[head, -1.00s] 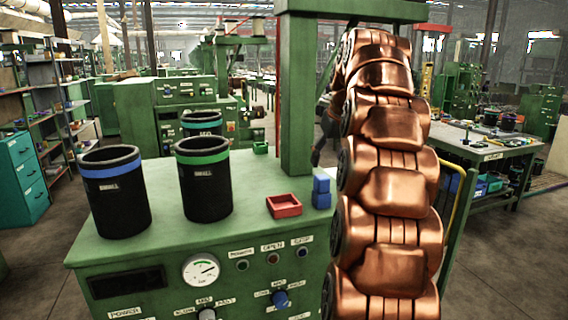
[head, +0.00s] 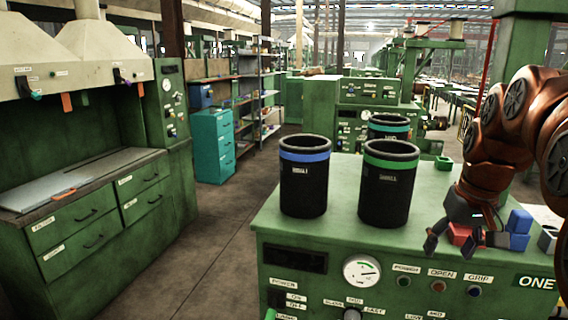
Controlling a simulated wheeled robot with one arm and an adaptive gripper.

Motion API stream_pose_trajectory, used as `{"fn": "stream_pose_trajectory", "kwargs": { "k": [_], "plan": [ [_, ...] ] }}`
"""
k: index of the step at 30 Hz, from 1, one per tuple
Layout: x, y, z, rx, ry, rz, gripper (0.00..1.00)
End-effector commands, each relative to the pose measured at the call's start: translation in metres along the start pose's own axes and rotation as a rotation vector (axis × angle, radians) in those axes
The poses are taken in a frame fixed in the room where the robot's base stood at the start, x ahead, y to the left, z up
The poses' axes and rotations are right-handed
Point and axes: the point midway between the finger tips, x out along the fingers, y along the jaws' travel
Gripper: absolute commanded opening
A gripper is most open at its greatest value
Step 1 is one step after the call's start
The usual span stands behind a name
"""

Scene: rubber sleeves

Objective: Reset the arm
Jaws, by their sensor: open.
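The green machine (head: 340,226) has a gauge (head: 361,271) and labelled buttons in front. A green drawer bench (head: 105,205) stands left, with open floor (head: 225,230) between.

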Motion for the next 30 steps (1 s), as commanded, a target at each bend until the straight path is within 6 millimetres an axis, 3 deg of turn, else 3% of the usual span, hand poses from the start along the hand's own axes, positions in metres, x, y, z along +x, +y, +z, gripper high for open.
{"fn": "stream_pose_trajectory", "kwargs": {
  "k": [1,6,15,24,30],
  "plan": [
    [0.008,-0.014,0.014,-0.017,-0.021,-0.004,0.66],
    [0.032,-0.049,0.058,-0.05,-0.084,-0.008,0.66],
    [0.075,-0.091,0.15,-0.106,-0.193,0.007,0.66],
    [0.116,-0.105,0.247,-0.156,-0.291,0.039,0.66],
    [0.132,-0.104,0.286,-0.172,-0.328,0.056,0.66]
  ]
}}
